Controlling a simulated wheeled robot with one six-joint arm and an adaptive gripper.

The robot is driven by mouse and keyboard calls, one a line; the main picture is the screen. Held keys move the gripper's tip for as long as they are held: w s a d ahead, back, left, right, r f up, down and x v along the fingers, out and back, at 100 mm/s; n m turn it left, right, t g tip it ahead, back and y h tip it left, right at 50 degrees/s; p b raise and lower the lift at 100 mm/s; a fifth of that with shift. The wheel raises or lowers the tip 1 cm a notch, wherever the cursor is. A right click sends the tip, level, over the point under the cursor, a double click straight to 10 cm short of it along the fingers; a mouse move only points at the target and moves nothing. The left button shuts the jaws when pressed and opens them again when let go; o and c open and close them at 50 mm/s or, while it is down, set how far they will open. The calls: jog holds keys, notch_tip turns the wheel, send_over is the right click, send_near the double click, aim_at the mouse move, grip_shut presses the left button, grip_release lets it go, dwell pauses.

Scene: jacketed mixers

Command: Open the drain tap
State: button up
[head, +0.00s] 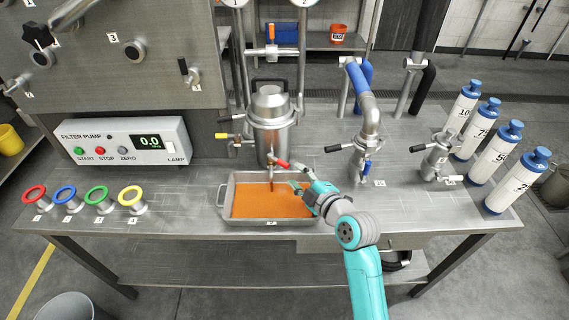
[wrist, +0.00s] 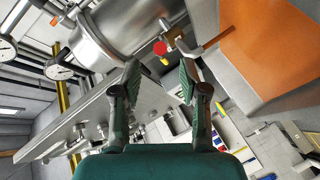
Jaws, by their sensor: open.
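The drain tap is at the lower front of the steel vessel (head: 271,118), with a red handle (head: 282,163) pointing right and toward me. In the wrist view the handle's red end (wrist: 160,47) shows just beyond my fingertips, roughly between them. A thin brown-orange strand (head: 271,180) hangs from the spout to the orange liquid in the steel tray (head: 226,204); it also shows in the wrist view (wrist: 218,37). My gripper (head: 295,177) is open and empty, just right of the handle above the tray. I cannot tell whether a finger touches the handle.
A yellow-handled valve (head: 224,135) is on the vessel's left. A filter pump box (head: 124,142) and several coloured rings stand left. Pipe fittings with black levers (head: 335,148) stand right, beyond my arm. Several white bottles (head: 515,181) line the right edge. The front edge strip is clear.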

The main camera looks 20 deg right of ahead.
aim_at(288, 168)
jog(key=x, duration=0.7)
jog(key=shift+w+a+f, duration=0.1)
jog(key=shift+w+f, duration=0.05)
jog(key=shift+w, duration=0.2)
grip_shut()
